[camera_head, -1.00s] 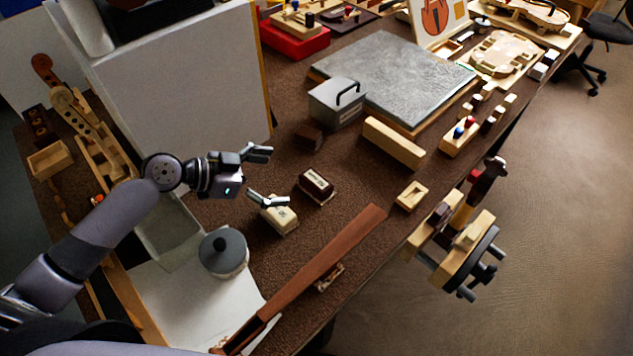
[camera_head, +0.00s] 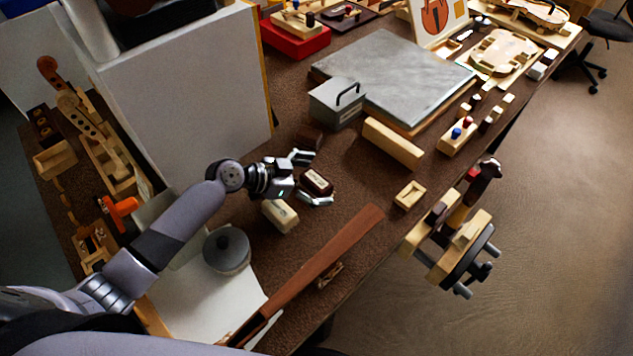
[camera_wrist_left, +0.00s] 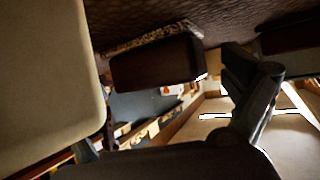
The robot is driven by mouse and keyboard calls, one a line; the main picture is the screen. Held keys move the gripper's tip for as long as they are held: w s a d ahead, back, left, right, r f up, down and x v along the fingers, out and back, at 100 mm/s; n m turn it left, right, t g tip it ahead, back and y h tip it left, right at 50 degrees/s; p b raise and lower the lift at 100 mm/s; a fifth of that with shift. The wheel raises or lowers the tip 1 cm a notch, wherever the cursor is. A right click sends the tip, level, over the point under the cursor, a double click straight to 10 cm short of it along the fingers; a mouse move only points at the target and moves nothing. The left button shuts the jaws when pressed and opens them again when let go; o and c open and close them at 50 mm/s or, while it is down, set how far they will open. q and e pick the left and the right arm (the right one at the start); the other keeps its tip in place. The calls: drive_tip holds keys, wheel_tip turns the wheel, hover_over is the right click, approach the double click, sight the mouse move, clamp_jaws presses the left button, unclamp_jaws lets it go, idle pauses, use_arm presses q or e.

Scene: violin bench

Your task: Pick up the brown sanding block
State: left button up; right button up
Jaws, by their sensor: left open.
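The brown sanding block (camera_head: 317,181) is a dark brown block with a pale label on top, standing on the brown bench mat. In the left wrist view it shows as a dark block (camera_wrist_left: 155,64) with a speckled layer along one side. My left gripper (camera_head: 320,178) is open, one finger on the far side of the block and one on the near side. I cannot tell whether either finger touches it. In the left wrist view one dark finger (camera_wrist_left: 250,88) shows right of the block. My right gripper is not in view.
A cream block (camera_head: 280,215) stands close by, nearer the front, and fills the left of the wrist view. A darker block (camera_head: 309,138) and a grey metal box (camera_head: 336,104) stand behind. A long reddish-brown strip (camera_head: 320,262) lies in front. A lidded pot (camera_head: 227,250) stands left.

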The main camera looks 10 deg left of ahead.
use_arm(q)
drive_tip(key=c, duration=1.3)
drive_tip(key=shift+r, duration=0.1)
